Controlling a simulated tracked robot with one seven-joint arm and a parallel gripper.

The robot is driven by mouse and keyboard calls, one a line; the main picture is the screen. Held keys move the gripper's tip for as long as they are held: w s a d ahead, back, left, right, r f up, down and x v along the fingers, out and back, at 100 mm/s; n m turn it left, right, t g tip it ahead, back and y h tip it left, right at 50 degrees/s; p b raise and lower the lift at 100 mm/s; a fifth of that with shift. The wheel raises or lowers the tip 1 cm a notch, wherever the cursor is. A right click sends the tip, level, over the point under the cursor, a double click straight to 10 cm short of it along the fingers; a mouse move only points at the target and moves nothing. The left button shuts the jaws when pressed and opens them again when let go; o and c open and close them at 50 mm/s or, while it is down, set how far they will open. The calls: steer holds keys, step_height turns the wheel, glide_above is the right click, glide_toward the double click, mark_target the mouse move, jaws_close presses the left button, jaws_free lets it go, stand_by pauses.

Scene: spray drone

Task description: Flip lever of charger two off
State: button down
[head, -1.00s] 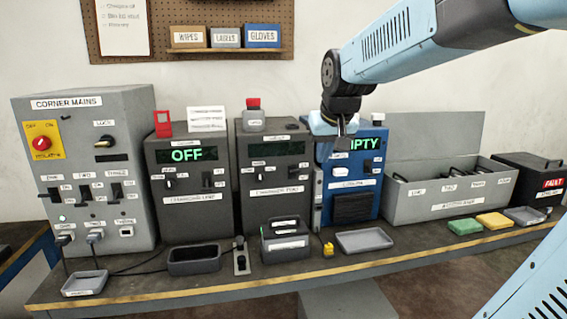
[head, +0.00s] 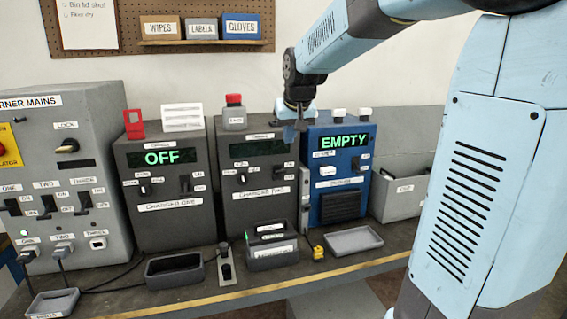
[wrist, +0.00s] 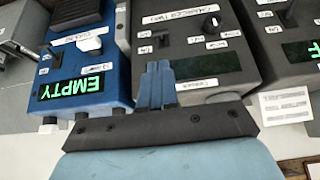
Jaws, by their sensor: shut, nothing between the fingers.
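Charger two (head: 257,205) is the dark grey box in the middle of the head view; its display is dark. Its lever (head: 279,172) is a small dark handle at the right of its front; I cannot tell its position surely. Charger two also shows upside down in the wrist view (wrist: 205,25), with the lever (wrist: 163,37) beyond my fingertips. My gripper (head: 290,134) is above and in front of the box's upper right side, apart from the lever. In the wrist view its blue fingers (wrist: 157,68) are together, empty, and overlap the box's front beside the display.
Charger one (head: 165,220), its display reading OFF, stands left. The blue unit (head: 342,180) reading EMPTY stands close on the right. A red-topped item (head: 234,112) sits on charger two. Trays, a small box (head: 272,250) and cables lie in front.

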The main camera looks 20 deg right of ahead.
mark_target(281, 171)
steer(key=x, duration=1.4)
